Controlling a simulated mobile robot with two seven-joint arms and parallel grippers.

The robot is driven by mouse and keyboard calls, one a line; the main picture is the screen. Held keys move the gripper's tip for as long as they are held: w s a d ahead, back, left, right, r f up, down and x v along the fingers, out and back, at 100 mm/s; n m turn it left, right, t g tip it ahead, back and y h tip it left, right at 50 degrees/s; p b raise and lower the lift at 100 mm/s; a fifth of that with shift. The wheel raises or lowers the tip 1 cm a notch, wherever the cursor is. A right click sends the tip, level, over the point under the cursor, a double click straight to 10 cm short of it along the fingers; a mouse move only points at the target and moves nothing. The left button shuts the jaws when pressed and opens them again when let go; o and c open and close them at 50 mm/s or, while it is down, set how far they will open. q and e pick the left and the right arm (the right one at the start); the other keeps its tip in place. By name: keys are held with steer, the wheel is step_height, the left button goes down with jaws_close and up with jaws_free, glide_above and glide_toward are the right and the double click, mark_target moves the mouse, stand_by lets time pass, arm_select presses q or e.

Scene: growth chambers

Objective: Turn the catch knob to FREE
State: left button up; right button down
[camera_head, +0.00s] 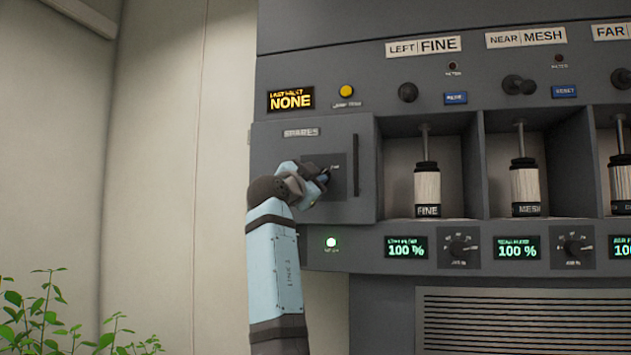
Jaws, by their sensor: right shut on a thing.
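The catch knob (327,173) sits on a dark plate on the grey door panel (280,152) at the left of the machine. My right gripper (322,180) is at this plate and shut on the knob. The gripper and wrist hide most of the knob, so its pointing direction cannot be told. A small label beside it is too small to read. The door panel appears closed, with a dark vertical handle bar (355,165) right of the knob. My left gripper is not in view.
A "NONE" display (291,99) and a yellow lamp (346,91) are above the door. Open bays with FINE (427,185) and MESH (524,183) cylinders stand to the right. A leafy plant (50,325) is at lower left.

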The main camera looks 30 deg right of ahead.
stand_by(0.4)
steer(key=c, duration=1.1)
jaws_free()
steer(key=shift+c, duration=0.2)
steer(key=shift+a, duration=0.1)
steer(key=b+v, duration=0.2)
steer(key=v, duration=1.1)
steer(key=shift+s+a, duration=0.2)
steer(key=shift+a, duration=0.1)
